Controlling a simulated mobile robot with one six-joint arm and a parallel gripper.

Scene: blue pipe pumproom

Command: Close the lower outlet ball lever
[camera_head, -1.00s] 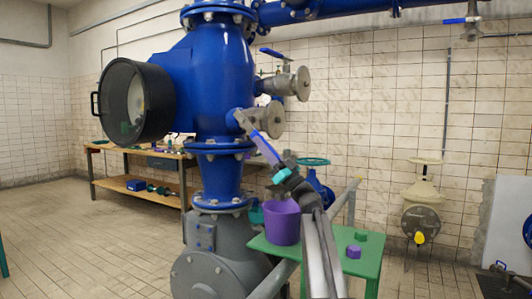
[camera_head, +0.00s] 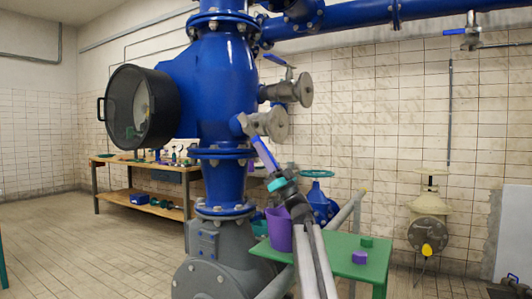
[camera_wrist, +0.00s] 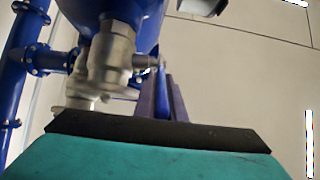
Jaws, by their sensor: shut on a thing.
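The lower outlet ball valve (camera_head: 262,124) is a grey fitting with a round flange on the right side of the blue vertical pipe body. Its blue lever (camera_head: 262,150) slopes down and right from the valve. My gripper (camera_head: 268,159) is shut on the lever from below right, with its teal and dark wrist behind it. In the wrist view the grey valve body (camera_wrist: 112,58) is just ahead, and the purplish fingers (camera_wrist: 162,98) reach up beside it around the lever. The exact contact is partly hidden.
A second grey valve (camera_head: 296,90) with a blue lever (camera_head: 274,60) sits just above. A purple bucket (camera_head: 278,236) stands on a green table (camera_head: 335,255) below my arm. A workbench (camera_head: 150,163) is behind left. Tiled floor is clear at the left.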

